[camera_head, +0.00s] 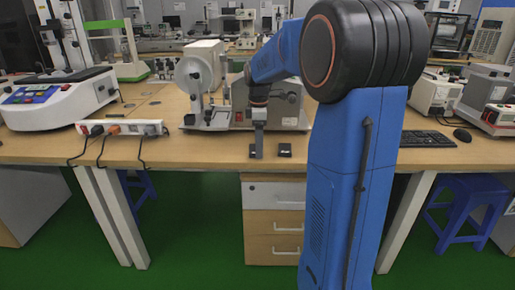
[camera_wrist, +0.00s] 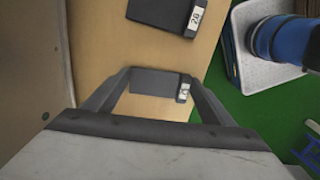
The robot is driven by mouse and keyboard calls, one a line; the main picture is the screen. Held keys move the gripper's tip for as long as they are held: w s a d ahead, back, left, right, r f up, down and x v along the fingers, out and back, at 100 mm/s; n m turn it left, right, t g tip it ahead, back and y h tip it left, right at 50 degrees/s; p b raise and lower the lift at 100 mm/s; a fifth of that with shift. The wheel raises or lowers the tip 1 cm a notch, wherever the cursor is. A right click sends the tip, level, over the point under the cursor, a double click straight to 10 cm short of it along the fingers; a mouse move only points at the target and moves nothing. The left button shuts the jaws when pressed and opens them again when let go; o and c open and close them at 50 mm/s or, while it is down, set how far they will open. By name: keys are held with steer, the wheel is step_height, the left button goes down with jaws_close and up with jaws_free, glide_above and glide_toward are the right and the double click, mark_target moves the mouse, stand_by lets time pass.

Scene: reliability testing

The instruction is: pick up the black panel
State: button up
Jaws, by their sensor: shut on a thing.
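My gripper (camera_head: 257,146) points down at the front edge of the wooden table. In the wrist view, my gripper (camera_wrist: 159,84) is shut on a black panel (camera_wrist: 153,83) with a small white label at its right end. The panel spans the gap between the two fingers. Whether it touches the table is unclear. A second black panel (camera_wrist: 163,13) with a white label lies on the table beyond the fingers. In the head view, this second panel (camera_head: 285,150) lies just right of my gripper.
A machine with a round disc (camera_head: 193,75) stands behind the gripper. A white power strip (camera_head: 120,128) with plugs lies to the left. A keyboard (camera_head: 427,139) and mouse (camera_head: 462,135) lie right. The table's front edge is close, with drawers (camera_head: 273,222) below.

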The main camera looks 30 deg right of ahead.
step_height(320, 180, up, 10)
stand_by(0.5)
steer(key=shift+f, duration=0.25)
steer(key=shift+f, duration=3.4)
